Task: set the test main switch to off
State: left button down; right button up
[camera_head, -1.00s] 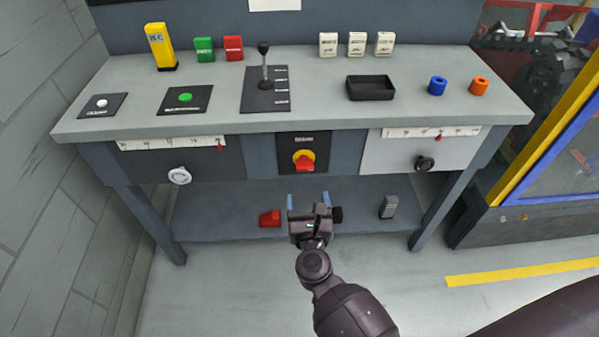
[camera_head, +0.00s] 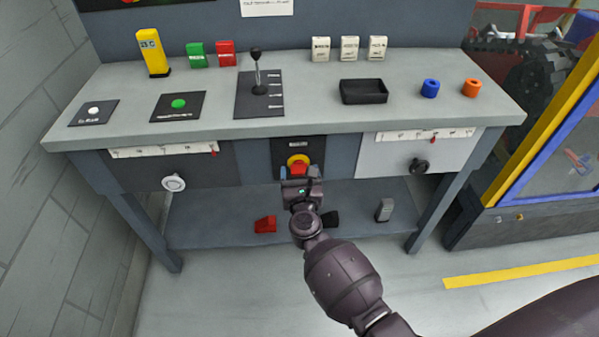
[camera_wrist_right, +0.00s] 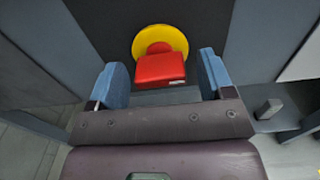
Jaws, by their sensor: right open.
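The test main switch (camera_head: 299,164) is a red handle on a round yellow plate, set in a black panel at the middle of the bench front. My right gripper (camera_head: 299,174) is open just in front of it, its two blue fingertips at either side of the handle's lower part in the head view. In the right wrist view the red handle (camera_wrist_right: 160,69) and yellow plate (camera_wrist_right: 178,37) lie ahead, between and beyond the open fingers (camera_wrist_right: 164,82). Nothing is between the fingers that I can see touching them. My left gripper is not in view.
A grey drawer front with a black knob (camera_head: 419,166) is right of the switch, and a dark one with a white knob (camera_head: 174,183) is left. A black lever (camera_head: 257,70) stands on the bench top (camera_head: 310,110). A red block (camera_head: 265,224) lies on the lower shelf.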

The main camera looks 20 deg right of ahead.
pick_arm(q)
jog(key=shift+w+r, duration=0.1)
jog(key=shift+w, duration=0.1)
pick_arm(e)
jog(key=shift+w, duration=0.15)
jog(key=c, duration=0.9)
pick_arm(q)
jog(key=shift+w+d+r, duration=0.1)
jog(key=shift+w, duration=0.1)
